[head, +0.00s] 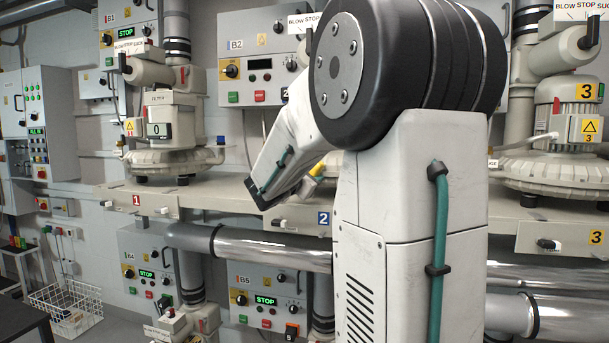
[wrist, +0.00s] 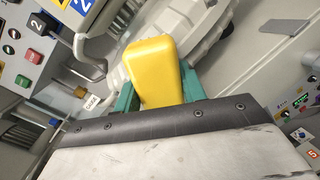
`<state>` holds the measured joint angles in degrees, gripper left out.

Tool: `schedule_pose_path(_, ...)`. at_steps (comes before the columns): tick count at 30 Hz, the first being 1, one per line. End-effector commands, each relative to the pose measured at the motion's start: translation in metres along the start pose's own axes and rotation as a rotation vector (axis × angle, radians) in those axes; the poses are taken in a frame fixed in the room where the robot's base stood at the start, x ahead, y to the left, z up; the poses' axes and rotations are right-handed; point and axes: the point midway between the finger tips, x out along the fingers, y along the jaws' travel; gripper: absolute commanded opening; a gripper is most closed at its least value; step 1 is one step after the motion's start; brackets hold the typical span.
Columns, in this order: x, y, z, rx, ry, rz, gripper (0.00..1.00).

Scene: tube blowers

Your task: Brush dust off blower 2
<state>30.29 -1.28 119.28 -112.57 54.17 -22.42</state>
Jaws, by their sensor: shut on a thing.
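My gripper (wrist: 158,92) is shut on a yellow block-shaped thing (wrist: 150,65), held between its green fingers; it looks like the brush's handle, but no bristles show. A bit of the yellow also shows beside my arm in the head view (head: 318,168). Blower 2 is mostly hidden behind my arm in the head view; its blue label 2 (head: 323,218) shows on the bench front. In the wrist view a pale ribbed blower housing (wrist: 215,35) lies beyond the yellow thing. I cannot tell whether they touch. I cannot make out dust.
Blower 1 (head: 165,130) stands left on the bench and blower 3 (head: 565,150) stands right. Control box B2 (head: 262,60) hangs on the wall behind. Shiny pipes (head: 270,248) run below the bench. A white wire basket (head: 65,308) stands on the floor at left.

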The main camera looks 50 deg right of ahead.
Motion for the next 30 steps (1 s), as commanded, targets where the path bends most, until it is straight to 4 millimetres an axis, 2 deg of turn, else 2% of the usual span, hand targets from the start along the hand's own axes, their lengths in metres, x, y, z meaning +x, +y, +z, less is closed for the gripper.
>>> schedule_pose_path(16,0.002,-0.03,0.019,0.0,-0.001,0.0,0.23)
schedule_pose_path(23,0.003,-0.024,0.015,-0.001,0.001,0.001,0.23)
schedule_pose_path(30,0.005,-0.006,0.003,-0.002,0.001,0.001,0.23)
